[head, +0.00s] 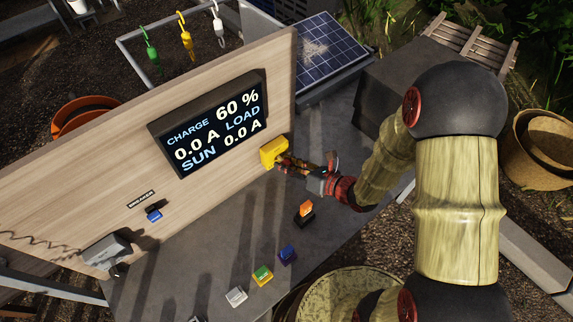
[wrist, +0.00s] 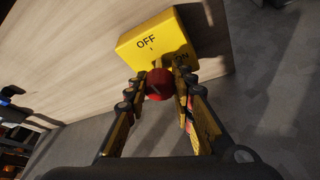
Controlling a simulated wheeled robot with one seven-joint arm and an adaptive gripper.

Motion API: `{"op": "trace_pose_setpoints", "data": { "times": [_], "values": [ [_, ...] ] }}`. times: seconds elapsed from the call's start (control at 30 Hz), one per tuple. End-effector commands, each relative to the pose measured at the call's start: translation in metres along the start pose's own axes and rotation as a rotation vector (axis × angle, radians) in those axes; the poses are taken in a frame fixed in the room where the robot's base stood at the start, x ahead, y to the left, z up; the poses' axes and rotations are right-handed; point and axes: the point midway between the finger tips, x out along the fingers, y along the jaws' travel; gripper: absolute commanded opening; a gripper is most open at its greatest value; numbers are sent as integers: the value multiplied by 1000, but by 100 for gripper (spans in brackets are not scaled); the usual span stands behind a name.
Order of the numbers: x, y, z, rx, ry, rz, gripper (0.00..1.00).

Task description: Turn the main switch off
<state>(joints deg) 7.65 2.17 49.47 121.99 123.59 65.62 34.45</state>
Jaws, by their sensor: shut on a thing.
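The main switch is a yellow box (wrist: 155,44) on the wooden panel, with "OFF" on its face and a partly hidden "ON" towards the right. A round red knob (wrist: 159,84) stands out from it. My gripper (wrist: 162,90) is shut on the red knob, one finger on each side. In the head view the yellow box (head: 273,150) is at the panel's lower right, and my gripper (head: 285,161) reaches it from the right. The knob is hidden there by the fingers, and I cannot tell its exact turn.
A display (head: 213,125) on the panel reads charge 60 %, load 0.0 A and sun 0.0 A. On the grey counter (head: 225,250) are an orange-and-black block (head: 304,211) and several coloured blocks. A solar panel (head: 325,50) is behind.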

Motion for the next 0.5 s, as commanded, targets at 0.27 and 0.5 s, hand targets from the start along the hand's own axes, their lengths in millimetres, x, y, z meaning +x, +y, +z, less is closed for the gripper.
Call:
{"op": "trace_pose_setpoints", "data": {
  "times": [0.27, 0.5],
  "values": [
    [0, 0, 0, -11, 1, -4, 0],
    [0, 0, 0, -10, 1, -4, 35]
  ]
}}
